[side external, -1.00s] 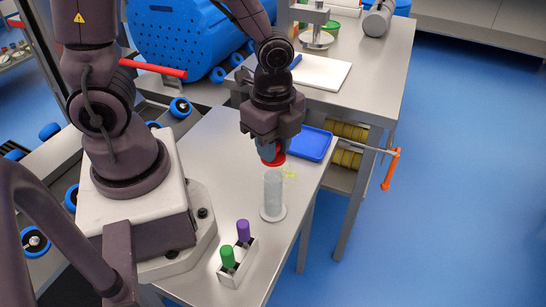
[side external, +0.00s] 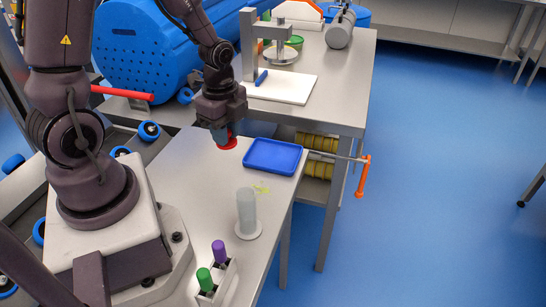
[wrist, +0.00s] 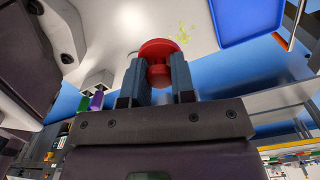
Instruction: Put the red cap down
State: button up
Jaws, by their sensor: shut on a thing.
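The red cap (side external: 227,143) is held at the tips of my gripper (side external: 222,134), beside the left end of the blue tray (side external: 272,156). In the wrist view, the red cap (wrist: 160,48) shows a wide disc with a narrower knob between the two fingers of my gripper (wrist: 158,75). The fingers are shut on the knob. The cap appears over the grey table (side external: 190,175); whether it touches the top I cannot tell. An upright, pale clear tube (side external: 246,208) on a round white base stands nearer the camera, with no cap on it.
A small rack (side external: 215,285) holds a green-topped tube (side external: 205,280) and a purple-topped tube (side external: 218,250). Yellow-green marks (side external: 262,189) lie between tube and tray. A white board (side external: 285,90) is on the table behind. Bare tabletop lies left of the clear tube.

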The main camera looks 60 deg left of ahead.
jog(key=shift+w+a+m, duration=0.1)
jog(key=shift+w+m, duration=0.3)
jog(key=w+a+f, duration=0.3)
jog(key=w+f, duration=0.1)
jog(key=w, duration=0.4)
send_over(273, 157)
jog(key=f, duration=0.5)
jog(key=shift+s+d, duration=0.25)
jog(key=shift+s, duration=0.15)
jog(key=shift+w+f, duration=0.15)
jog(key=shift+w+a+f, duration=0.1)
jog(key=shift+w+f, duration=0.05)
jog(key=shift+f, duration=0.75)
jog(key=shift+w+a+f, duration=0.1)
jog(key=shift+f, duration=0.8)
jog(key=shift+f, duration=0.1)
jog(key=o, duration=0.9)
